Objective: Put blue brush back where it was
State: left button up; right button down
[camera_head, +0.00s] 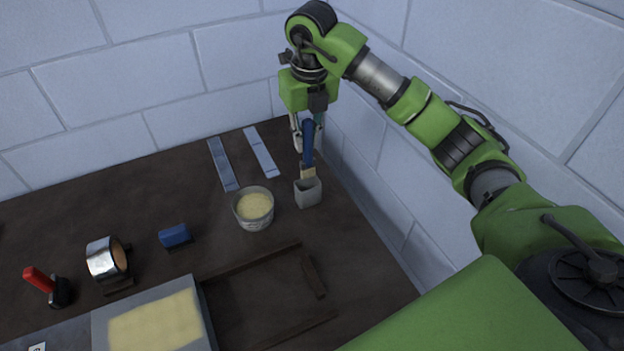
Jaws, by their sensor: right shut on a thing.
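The blue brush (308,146) is upright in my right gripper (306,135), which is shut on its handle. The brush's pale bristle end points down at the mouth of a small grey square cup (308,194). The bristle tip is at or just inside the cup's opening; I cannot tell how deep. My right arm comes in from the right and hangs the gripper over the back right of the table. My left gripper is not in view.
A round pot of pale paste (254,208) stands close left of the cup. Two flat strips (223,164) lie behind it. A blue block (175,236), a tape roll (107,259), a red-handled tool (39,280) and a grey board (153,320) lie leftward. Walls border the table (345,235).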

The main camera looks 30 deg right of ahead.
aim_at(306, 167)
jog(key=f, duration=0.2)
jog(key=f+p, duration=0.1)
jog(key=f, duration=0.1)
jog(key=shift+s+a, duration=0.2)
jog(key=shift+a, duration=0.05)
jog(key=shift+d+f, duration=0.1)
jog(key=shift+f, duration=0.55)
notch_tip(306, 167, down, 3)
jog(key=shift+p, duration=0.6)
jog(key=shift+f, duration=0.1)
jog(key=c, duration=2.4)
grip_release()
jog(key=shift+w+f, duration=0.1)
jog(key=o, duration=0.4)
